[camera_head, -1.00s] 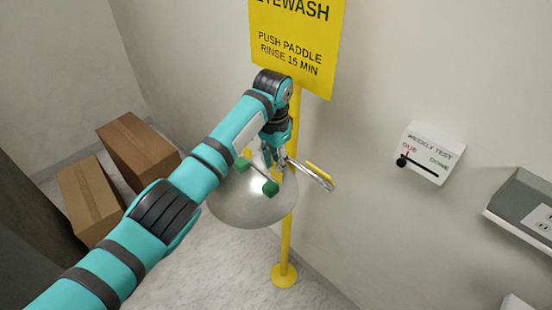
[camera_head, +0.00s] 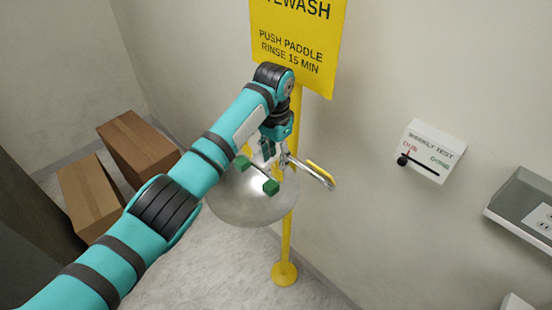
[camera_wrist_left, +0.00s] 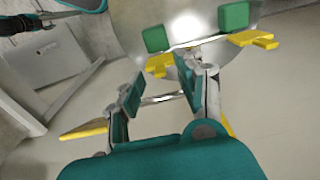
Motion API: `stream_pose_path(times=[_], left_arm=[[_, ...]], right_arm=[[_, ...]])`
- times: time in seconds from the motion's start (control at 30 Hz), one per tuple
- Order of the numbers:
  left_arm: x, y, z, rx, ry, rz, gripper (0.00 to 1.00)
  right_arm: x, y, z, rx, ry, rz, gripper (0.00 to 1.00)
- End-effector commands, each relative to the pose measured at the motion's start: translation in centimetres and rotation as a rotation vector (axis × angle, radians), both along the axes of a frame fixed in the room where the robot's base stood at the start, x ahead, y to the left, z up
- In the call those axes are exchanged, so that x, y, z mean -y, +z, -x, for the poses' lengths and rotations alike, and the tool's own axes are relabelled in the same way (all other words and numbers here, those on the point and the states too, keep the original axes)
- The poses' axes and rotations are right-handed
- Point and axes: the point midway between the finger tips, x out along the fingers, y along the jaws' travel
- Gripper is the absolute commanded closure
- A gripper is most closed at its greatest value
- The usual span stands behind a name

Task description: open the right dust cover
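Two green dust covers sit at the ends of a thin bar over the round metal bowl (camera_head: 252,205). In the head view one green cover (camera_head: 242,163) is at the upper left and the other (camera_head: 270,187) at the lower right; both look closed. They also show in the left wrist view, one at the left (camera_wrist_left: 155,39) and one at the right (camera_wrist_left: 234,15). My left gripper (camera_head: 277,152) is over the bowl, close to the covers. Its fingers (camera_wrist_left: 165,95) are apart, with neither cover between them. A thin metal rod shows between the fingers; I cannot tell whether they touch it.
A metal paddle with a yellow edge (camera_head: 320,173) sticks out right of the bowl. A yellow pole (camera_head: 286,245) and eyewash sign (camera_head: 296,40) stand behind. A weekly test slider (camera_head: 426,152) and grey box (camera_head: 525,205) are on the wall. Cardboard boxes (camera_head: 92,195) stand left.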

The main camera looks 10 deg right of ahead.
Motion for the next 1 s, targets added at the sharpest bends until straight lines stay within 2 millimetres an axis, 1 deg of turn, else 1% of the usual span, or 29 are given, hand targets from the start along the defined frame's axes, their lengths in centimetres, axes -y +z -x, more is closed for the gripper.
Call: stream_pose_path(times=[0.03, 0.3, 0.4, 0.5, 0.67, 1.0], left_arm=[[0.1, 1.0, 0.0, 0.004, -0.001, 0.002, 0.63], [0.0, 6.8, 0.0, 0.003, -0.001, 0.003, 0.63], [-0.1, 8.5, 0.1, 0.003, -0.001, 0.002, 0.63], [-0.1, 9.7, 0.1, 0.000, 0.000, 0.001, 0.63], [-0.2, 10.6, 0.1, -0.001, 0.000, 0.001, 0.63], [-0.2, 10.7, 0.1, -0.001, -0.001, 0.001, 0.63]], right_arm=[[0.0, 0.0, 0.1, -0.001, 0.000, 0.000, 0.60], [0.0, 0.0, 0.1, -0.002, 0.000, 0.000, 0.60], [0.0, 0.0, 0.1, -0.002, 0.000, -0.001, 0.60], [0.0, 0.0, 0.2, -0.002, 0.000, -0.001, 0.60], [0.0, 0.0, 0.2, -0.003, 0.000, 0.000, 0.60], [0.0, 0.0, 0.2, -0.003, 0.000, 0.000, 0.60]])
